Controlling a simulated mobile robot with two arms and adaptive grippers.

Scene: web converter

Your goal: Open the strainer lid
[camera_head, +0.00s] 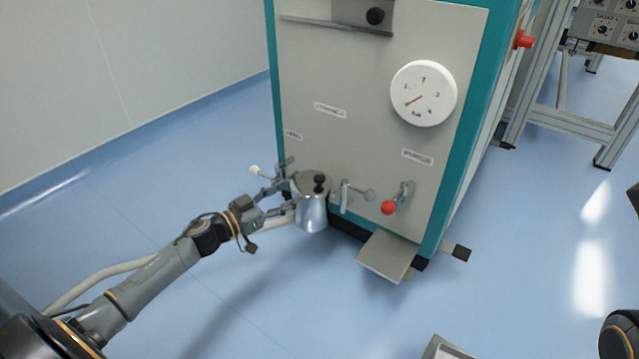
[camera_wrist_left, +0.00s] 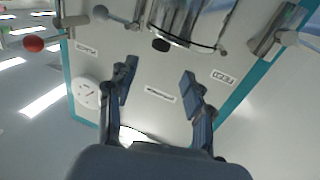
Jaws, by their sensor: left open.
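The strainer (camera_head: 312,212) is a shiny metal canister low on the front of the machine. Its round lid (camera_head: 305,180) sits on top, level, with a black knob (camera_head: 319,183). In the left wrist view the strainer (camera_wrist_left: 188,22) appears upside down at the top, with the black knob (camera_wrist_left: 161,45) below it. My left gripper (camera_head: 286,190) is at the left side of the strainer, close to lid height. In the wrist view the fingers of the left gripper (camera_wrist_left: 160,78) are spread, with nothing between them. My right gripper is not in view.
A valve with a white knob (camera_head: 255,170) is left of the strainer, close to my left gripper. A grey-knobbed valve (camera_head: 346,194) and a red-knobbed lever (camera_head: 388,207) are to its right. A metal plate (camera_head: 386,256) juts out low.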

